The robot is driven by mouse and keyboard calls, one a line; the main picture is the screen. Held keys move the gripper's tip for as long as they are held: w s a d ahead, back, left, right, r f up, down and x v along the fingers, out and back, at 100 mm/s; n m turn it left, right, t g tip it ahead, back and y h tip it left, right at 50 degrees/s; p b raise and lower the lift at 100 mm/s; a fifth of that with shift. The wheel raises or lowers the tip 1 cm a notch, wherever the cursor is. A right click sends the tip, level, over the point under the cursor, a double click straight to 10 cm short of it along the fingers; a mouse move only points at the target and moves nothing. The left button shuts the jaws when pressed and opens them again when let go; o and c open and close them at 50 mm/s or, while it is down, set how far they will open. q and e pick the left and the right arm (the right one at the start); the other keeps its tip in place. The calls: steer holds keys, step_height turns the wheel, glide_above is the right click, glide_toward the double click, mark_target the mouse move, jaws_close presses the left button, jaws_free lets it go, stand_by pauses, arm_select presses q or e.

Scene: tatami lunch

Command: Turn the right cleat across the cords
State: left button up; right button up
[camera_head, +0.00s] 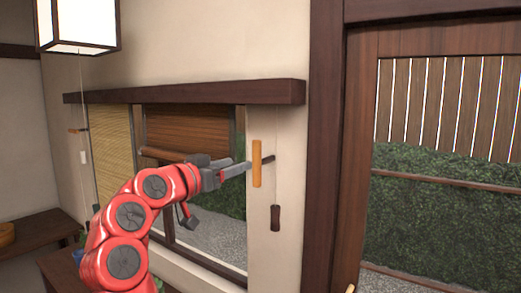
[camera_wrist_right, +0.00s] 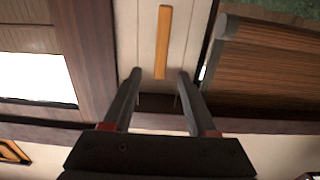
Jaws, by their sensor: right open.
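The right cleat (camera_head: 257,163) is an orange wooden bar, upright on the pale wall post right of the window. It also shows in the right wrist view (camera_wrist_right: 163,42), lengthwise between the lines of my fingers. My right gripper (camera_head: 263,160) is open at the cleat, with a dark finger passing behind the bar in the head view. In the wrist view the right gripper (camera_wrist_right: 158,78) has its fingertips on either side of the bar's near end; contact cannot be told. A thin cord with a dark pull (camera_head: 275,217) hangs beside the cleat. My left gripper is not in view.
A dark wooden beam (camera_head: 190,92) runs above the window. A partly lowered brown blind (camera_head: 185,130) hangs left of the post. Another small cleat (camera_head: 78,130) with a white pull (camera_head: 84,157) is at far left. A lantern (camera_head: 77,25) hangs above.

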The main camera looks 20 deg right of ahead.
mark_target(257, 164)
steer(key=p+x, duration=0.4)
steer(key=x, duration=0.9)
steer(key=shift+w+p, duration=0.1)
steer(key=shift+p, duration=0.25)
jaws_close()
